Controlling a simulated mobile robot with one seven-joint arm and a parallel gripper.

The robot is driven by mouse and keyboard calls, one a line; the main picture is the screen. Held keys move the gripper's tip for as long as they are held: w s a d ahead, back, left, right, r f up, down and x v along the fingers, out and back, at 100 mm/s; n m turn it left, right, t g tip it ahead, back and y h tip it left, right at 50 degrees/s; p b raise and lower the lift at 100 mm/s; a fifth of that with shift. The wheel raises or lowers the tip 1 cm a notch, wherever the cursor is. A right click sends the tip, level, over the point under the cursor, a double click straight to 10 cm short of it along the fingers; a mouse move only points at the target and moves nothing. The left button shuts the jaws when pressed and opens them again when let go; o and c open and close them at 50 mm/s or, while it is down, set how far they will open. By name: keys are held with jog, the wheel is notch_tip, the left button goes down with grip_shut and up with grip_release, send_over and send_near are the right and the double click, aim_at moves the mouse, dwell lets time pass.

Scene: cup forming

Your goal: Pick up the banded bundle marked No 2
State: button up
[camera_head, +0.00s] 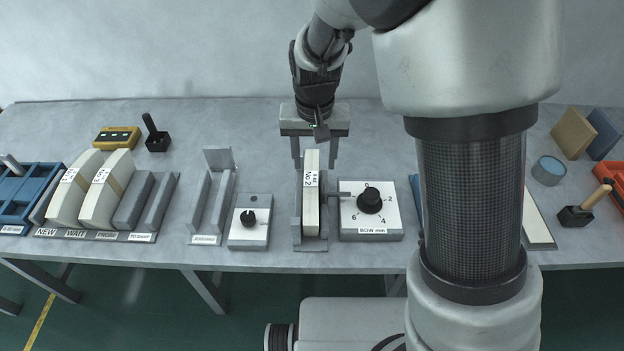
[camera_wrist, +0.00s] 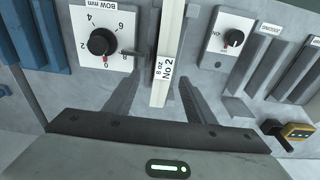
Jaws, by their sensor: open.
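The banded bundle marked No 2 (camera_head: 311,195) is a thin cream block standing upright in a grey holder (camera_head: 296,231), beside the bow gauge. In the wrist view the bundle (camera_wrist: 172,40) stands between my two fingers, its "No 2" label facing the camera. My gripper (camera_head: 314,165) is open, pointing down behind and above the bundle in the head view. In the wrist view my gripper (camera_wrist: 160,85) has one finger on each side of the bundle, with gaps showing. The bundle's far lower part is hidden.
The bow gauge (camera_head: 387,220) is close on the bundle's right, its rod reaching toward it. A smaller dial box (camera_head: 237,235) stands left. Two other cream bundles (camera_head: 113,185) stand in a rack further left. An empty grey slotted stand (camera_head: 222,190) lies between.

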aim_at(312, 179)
jog(key=f, duration=0.4)
jog(key=shift+w, duration=0.2)
jog(key=shift+w+a+f, duration=0.1)
jog(key=shift+a+f, duration=0.05)
jog(key=shift+f, duration=1.2)
jog(key=shift+a+f, duration=0.15)
jog(key=shift+f, duration=1.2)
grip_shut()
